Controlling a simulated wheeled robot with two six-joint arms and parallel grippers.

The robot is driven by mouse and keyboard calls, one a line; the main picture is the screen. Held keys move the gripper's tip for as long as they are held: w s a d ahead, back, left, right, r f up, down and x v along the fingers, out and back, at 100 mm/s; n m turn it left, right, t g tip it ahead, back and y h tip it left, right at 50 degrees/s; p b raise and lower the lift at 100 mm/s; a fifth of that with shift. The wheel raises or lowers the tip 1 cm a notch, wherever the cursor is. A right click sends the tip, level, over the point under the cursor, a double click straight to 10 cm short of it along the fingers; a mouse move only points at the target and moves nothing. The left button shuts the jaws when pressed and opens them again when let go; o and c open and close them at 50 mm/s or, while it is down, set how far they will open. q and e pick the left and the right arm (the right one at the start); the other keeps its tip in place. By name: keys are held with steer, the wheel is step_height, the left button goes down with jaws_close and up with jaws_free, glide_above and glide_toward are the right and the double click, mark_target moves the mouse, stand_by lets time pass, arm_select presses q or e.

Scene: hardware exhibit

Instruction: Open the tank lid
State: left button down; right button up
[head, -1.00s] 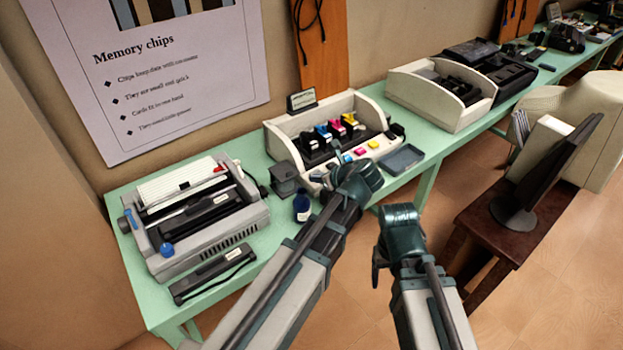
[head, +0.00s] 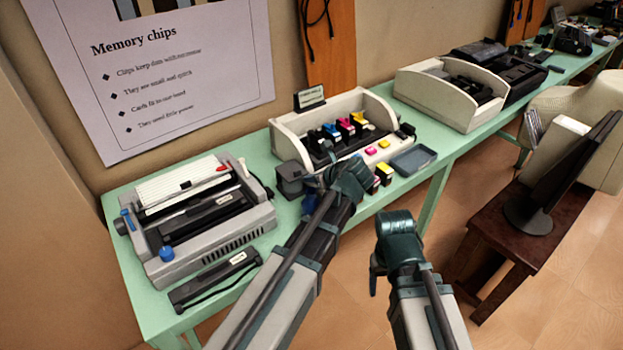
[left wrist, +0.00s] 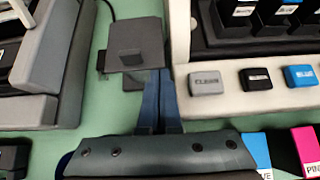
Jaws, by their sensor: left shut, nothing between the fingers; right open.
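The tank (head: 289,181) is a small dark grey box on the green table, between the grey binding machine and the white printer. In the left wrist view its square grey lid (left wrist: 140,33) has a small raised block at the near edge, and it seems to lie flat over the tank. My left gripper (head: 330,178) is just right of the tank. Its blue fingers (left wrist: 160,82) are together and empty, with their tips by the lid's near right edge; I cannot tell whether they touch it. My right gripper (head: 380,262) is in front of the table, away from the tank; its fingers are partly hidden.
The binding machine (head: 207,226) stands left of the tank, with a black stapler-like device (head: 215,281) before it. The white printer (head: 282,143), with coloured cartridges, is close on the right. Loose cartridges (head: 384,174) and a grey tray (head: 413,160) lie farther right.

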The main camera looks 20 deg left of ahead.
mark_target(304, 170)
arm_select(q)
steer(key=shift+a+r+g+h+p, duration=0.1)
steer(key=shift+r+g+h+p, duration=0.3)
steer(key=shift+r+p, duration=0.9)
steer(key=r+g+h+p, duration=0.1)
steer(key=h+p, duration=0.1)
steer(key=p, duration=0.2)
steer(key=w+a+r+g+h+p, duration=0.1)
steer(key=r+h+p, duration=0.1)
steer(key=p, duration=0.2)
steer(key=w+a+r+g+h+p, duration=0.1)
steer(key=r+g+p, duration=0.1)
steer(key=p, duration=0.2)
steer(key=shift+h+p, duration=0.35)
steer(key=shift+h, duration=0.05)
steer(key=shift+w+a+r+g+h+p, duration=0.3)
steer(key=shift+a+r+g+h+p, duration=0.1)
steer(key=shift+p, duration=0.15)
steer(key=shift+w+a+r+p, duration=0.3)
steer(key=shift+a+r+p, duration=0.1)
steer(key=shift+a, duration=0.1)
steer(key=shift+w+a+r+p, duration=0.3)
steer(key=shift+w+a, duration=0.15)
steer(key=shift+a, duration=0.1)
steer(key=shift+w+a+r, duration=0.25)
steer(key=shift+w+a, duration=0.35)
steer(key=shift+a, duration=0.2)
steer(key=shift+w+a, duration=0.65)
steer(key=shift+a, duration=0.2)
